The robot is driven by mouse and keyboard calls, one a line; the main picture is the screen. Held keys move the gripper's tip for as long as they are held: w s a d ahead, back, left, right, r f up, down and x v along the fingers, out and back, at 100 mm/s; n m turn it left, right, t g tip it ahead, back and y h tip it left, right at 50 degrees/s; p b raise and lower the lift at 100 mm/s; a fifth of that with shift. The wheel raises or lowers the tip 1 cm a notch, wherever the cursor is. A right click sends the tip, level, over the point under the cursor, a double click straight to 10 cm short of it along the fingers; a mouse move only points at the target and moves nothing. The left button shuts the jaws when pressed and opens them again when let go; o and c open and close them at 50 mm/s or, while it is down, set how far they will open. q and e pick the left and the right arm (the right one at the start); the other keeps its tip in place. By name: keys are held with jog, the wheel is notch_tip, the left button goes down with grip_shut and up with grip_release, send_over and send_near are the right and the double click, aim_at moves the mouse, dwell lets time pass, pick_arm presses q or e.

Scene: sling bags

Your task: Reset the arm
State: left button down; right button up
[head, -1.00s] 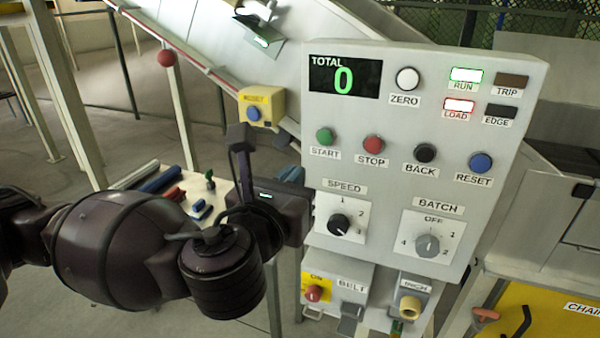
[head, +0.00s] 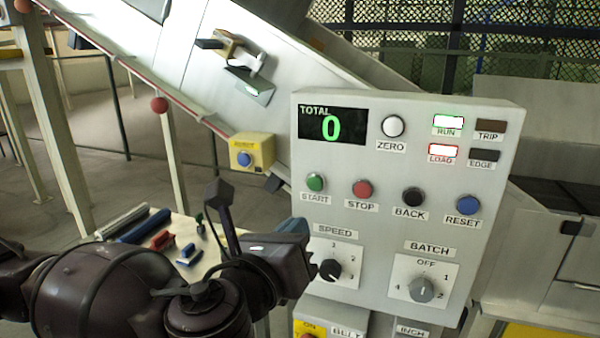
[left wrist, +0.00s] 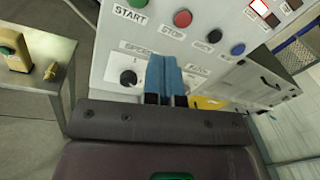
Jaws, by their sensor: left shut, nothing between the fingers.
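My left gripper (head: 293,228) is in front of the left edge of the grey control panel (head: 385,225), near the black SPEED knob (head: 330,270). Its blue fingers (left wrist: 165,78) are closed together and empty in the left wrist view, overlapping the panel beside the SPEED knob (left wrist: 128,78). I cannot tell whether they touch the panel. The blue RESET button (head: 467,205) is at the panel's right, and it also shows in the left wrist view (left wrist: 237,49). My right gripper is not in view.
The panel has START (head: 316,182), STOP (head: 362,189) and BACK (head: 413,197) buttons and a BATCH knob (head: 422,289). The display (head: 332,126) reads TOTAL 0. A yellow box (head: 252,151) with a blue button sits on the sloping chute. Several loose parts lie on a small table at left.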

pick_arm(q)
jog(key=w+d+n+g+h, duration=0.25)
jog(key=w+n+h, duration=0.25)
jog(key=n, duration=0.8)
jog(key=w+a+f+n+t+y, duration=0.1)
jog(key=w+a+f+n+y, duration=0.1)
jog(key=a+f+n, duration=0.45)
jog(key=w+a+f+n+t+y, duration=0.2)
jog(key=a+f+n, duration=0.3)
jog(key=f+n, duration=0.3)
jog(key=s+a+f+n+g+y, duration=0.1)
jog(key=s+a+f+n+y, duration=0.25)
jog(key=a+f, duration=0.35)
jog(key=s+a+f+n+g+y, duration=0.15)
jog(key=s+a+f, duration=0.25)
jog(key=f, duration=0.6)
jog(key=s+a+f+n+g+y, duration=0.1)
jog(key=s+a+f+n+y, duration=0.1)
jog(key=s+f, duration=0.4)
jog(key=s+a+f+n+g+y, duration=0.1)
jog(key=s+a+f, duration=0.3)
jog(key=s, duration=0.5)
notch_tip(320, 180, down, 2)
jog(key=shift+s+f+n+g+y, duration=0.25)
jog(key=shift+n+g+y, duration=0.15)
jog(key=shift+n, duration=0.15)
